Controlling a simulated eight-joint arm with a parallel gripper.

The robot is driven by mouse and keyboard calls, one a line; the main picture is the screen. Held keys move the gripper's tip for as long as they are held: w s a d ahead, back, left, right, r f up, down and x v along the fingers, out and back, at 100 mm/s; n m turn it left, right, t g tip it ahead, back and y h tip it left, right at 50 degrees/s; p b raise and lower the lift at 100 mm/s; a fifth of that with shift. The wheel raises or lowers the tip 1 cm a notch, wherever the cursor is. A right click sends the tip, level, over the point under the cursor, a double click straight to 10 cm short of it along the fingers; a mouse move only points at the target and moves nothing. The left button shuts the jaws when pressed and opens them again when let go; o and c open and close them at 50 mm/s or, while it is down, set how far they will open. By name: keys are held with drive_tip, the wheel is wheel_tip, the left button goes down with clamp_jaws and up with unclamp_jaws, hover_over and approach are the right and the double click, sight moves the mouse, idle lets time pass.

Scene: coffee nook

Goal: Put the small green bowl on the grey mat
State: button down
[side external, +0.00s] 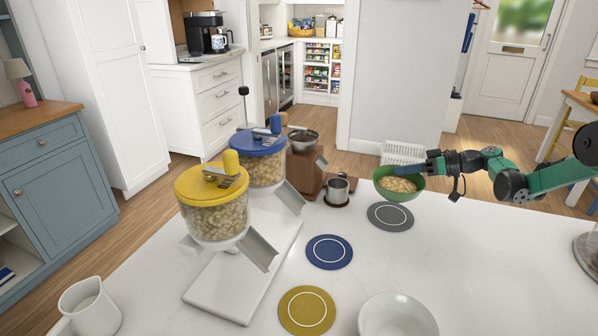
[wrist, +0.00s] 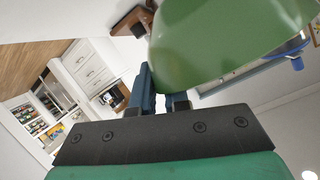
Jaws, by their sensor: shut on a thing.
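The small green bowl (side external: 399,187) holds a light-brown grainy food, probably cereal, and appears held up over the table near the far edge. My gripper (side external: 428,170) is shut on the bowl's right rim in the side external view. In the wrist view the bowl (wrist: 215,40) fills the upper right and the gripper's blue fingers (wrist: 155,92) meet its edge. The round grey mat (side external: 390,216), with a pale ring, lies on the white table just below and in front of the bowl. The mat looks bare.
A blue mat (side external: 329,252) and a yellow mat (side external: 307,311) lie to the left. A white bowl (side external: 398,316) stands in front. A yellow-lidded dispenser (side external: 214,205), a blue-lidded dispenser (side external: 262,160), a coffee grinder (side external: 305,168) and a metal cup (side external: 337,191) stand left.

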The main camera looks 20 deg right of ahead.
drive_tip(key=shift+f, duration=2.45)
drive_tip(key=shift+f, duration=0.15)
drive_tip(key=c, duration=0.9)
unclamp_jaws()
